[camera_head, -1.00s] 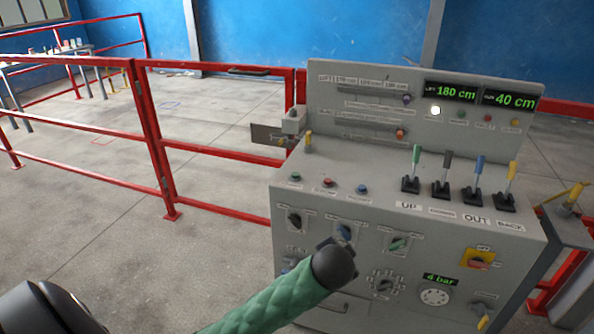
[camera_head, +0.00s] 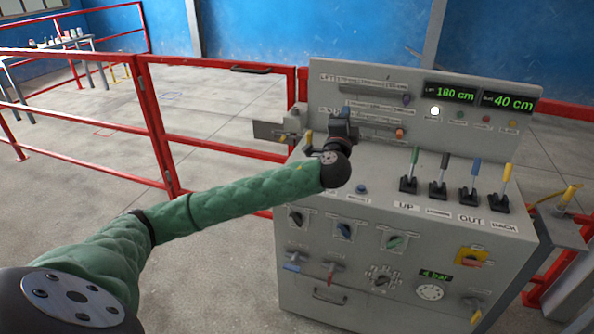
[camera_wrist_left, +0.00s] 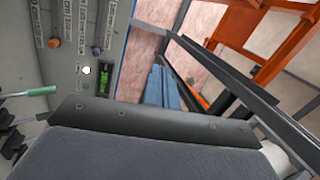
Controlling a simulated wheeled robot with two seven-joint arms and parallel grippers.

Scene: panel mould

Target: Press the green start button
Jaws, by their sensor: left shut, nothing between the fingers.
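The grey control panel (camera_head: 395,215) stands at right in the head view. The green button at the left end of its sloped top is hidden behind my left forearm and wrist. The blue button (camera_head: 361,188) of that row still shows. My left gripper (camera_head: 344,115) is over the left part of the panel's top, in front of the upright back face. It is shut and empty. Its gap to the panel cannot be told. In the left wrist view the panel (camera_wrist_left: 30,45) is at left, turned sideways; the fingertips cannot be made out there. My right gripper is out of view.
Levers with green (camera_head: 415,160), black, blue and yellow handles stand up right of my gripper. A yellow-handled lever (camera_head: 308,138) and a grey box are close on its left. Red railings (camera_head: 215,151) run behind and left.

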